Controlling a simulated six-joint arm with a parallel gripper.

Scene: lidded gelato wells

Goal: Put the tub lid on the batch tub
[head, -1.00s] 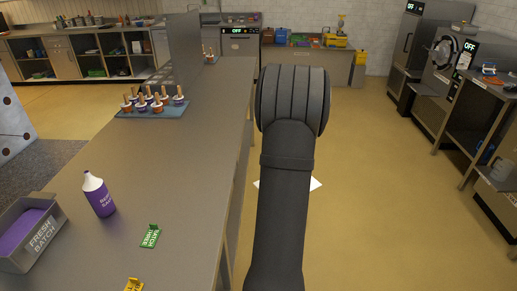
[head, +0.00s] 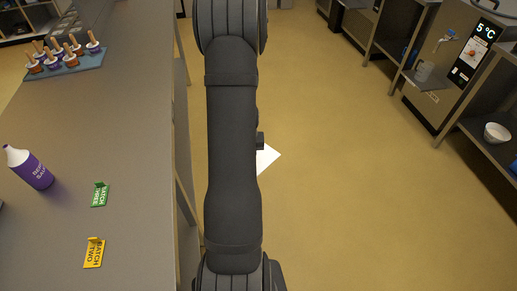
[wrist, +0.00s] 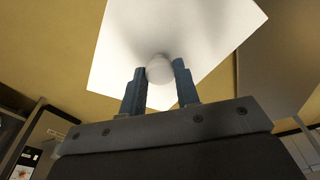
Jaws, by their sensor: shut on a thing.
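The tub lid (wrist: 200,30) is a flat white square plate with a round white knob. In the wrist view my gripper (wrist: 158,76) has its two blue-grey fingers shut on either side of that knob. In the head view one white corner of the lid (head: 267,159) shows to the right of my arm, over the tan floor. My arm hides the rest of the lid and the gripper there. The batch tub is not recognisable in the current views.
A long steel counter (head: 130,140) runs along the left. On it are a purple bottle (head: 33,170), a green tag (head: 99,195), a yellow tag (head: 94,254) and a blue tray (head: 65,67) of several cups. The floor right of my arm is clear up to steel shelving.

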